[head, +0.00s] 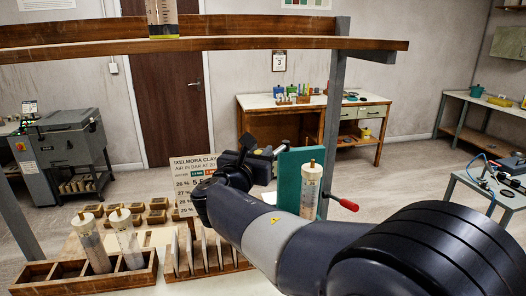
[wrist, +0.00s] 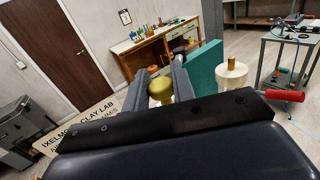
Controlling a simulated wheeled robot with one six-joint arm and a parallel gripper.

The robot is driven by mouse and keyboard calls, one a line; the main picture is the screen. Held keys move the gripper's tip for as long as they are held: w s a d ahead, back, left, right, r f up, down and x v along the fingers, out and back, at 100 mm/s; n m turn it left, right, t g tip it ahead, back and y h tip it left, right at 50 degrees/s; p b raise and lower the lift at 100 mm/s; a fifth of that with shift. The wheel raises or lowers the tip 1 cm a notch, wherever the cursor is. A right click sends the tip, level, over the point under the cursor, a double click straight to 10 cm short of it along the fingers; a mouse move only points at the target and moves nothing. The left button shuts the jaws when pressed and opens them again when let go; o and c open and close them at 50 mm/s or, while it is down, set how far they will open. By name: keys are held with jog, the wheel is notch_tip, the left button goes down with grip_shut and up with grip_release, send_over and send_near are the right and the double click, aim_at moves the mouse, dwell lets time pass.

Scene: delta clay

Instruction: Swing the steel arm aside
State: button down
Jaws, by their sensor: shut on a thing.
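My gripper (head: 268,153) is above the bench, left of the upright teal panel (head: 287,180). The wrist view shows its two dark fingers closed around a small olive-gold rounded piece (wrist: 160,86) with a pale part by it. What this piece belongs to is hidden by the fingers. A red handle (head: 343,204) on a short thin metal rod sticks out to the right, beside a clear cylinder (head: 311,190) with a white cap and brass knob. The handle also shows in the wrist view (wrist: 285,96), apart from my gripper. I cannot tell which part is the steel arm.
A wooden rack (head: 85,287) with two capped cylinders (head: 95,245) stands at the front left, beside a slotted wooden rack (head: 205,262). A printed sign (head: 190,183) stands behind. A wooden shelf (head: 230,43) and a grey post (head: 334,110) frame the space above.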

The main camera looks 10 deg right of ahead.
jog(key=shift+w+a+m+h, duration=0.25)
jog(key=shift+m+h, duration=0.05)
jog(key=shift+h, duration=0.1)
jog(key=c, duration=1.2)
grip_release()
jog(key=shift+a, duration=0.1)
jog(key=b+v, duration=0.2)
jog(key=v, duration=0.8)
jog(key=shift+s+a+r, duration=0.15)
jog(key=shift+s+a, duration=0.05)
jog(key=shift+s, duration=0.1)
